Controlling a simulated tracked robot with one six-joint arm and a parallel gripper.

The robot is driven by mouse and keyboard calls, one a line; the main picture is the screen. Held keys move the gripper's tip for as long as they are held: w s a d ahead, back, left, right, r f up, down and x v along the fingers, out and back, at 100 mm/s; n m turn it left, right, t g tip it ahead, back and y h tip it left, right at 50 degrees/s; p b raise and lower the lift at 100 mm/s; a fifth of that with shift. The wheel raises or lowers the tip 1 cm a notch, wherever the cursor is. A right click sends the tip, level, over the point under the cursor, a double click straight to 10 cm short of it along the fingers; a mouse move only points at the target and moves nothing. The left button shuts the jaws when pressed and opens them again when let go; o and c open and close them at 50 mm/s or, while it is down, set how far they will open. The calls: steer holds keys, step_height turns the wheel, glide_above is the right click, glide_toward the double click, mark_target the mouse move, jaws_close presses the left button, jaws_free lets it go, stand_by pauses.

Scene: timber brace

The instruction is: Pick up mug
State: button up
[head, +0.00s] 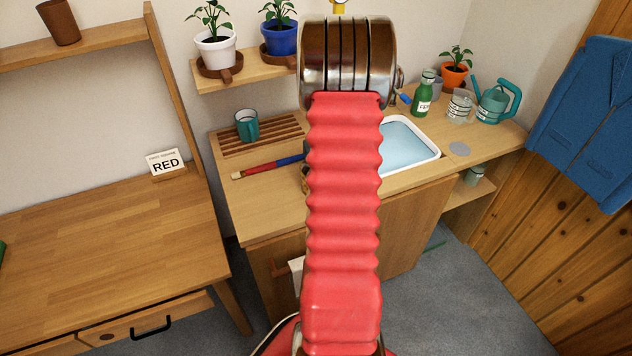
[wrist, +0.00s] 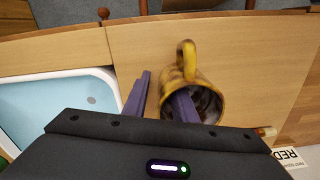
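A yellow-brown mug (wrist: 212,98) with a handle stands on the wooden counter in the wrist view, its opening facing my wrist camera. My gripper (wrist: 165,82) is open, with two purple fingers. One finger is left of the mug, and the other overlaps its opening; the near wall seems to lie between them. I cannot tell whether either finger touches it. In the head view my red arm hides most of this area; only a small brown edge (head: 304,182) shows beside it. A teal mug (head: 246,125) stands on the slatted rack.
A water-filled sink (head: 408,146) lies right of my arm and also shows in the wrist view (wrist: 60,105). A red and blue stick (head: 267,167) lies on the counter. A green bottle (head: 422,98) and watering can (head: 495,102) stand at the back right. A RED sign (head: 166,164) stands left.

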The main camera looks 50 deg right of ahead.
steer(key=shift+c, duration=0.4)
jaws_close()
stand_by(0.4)
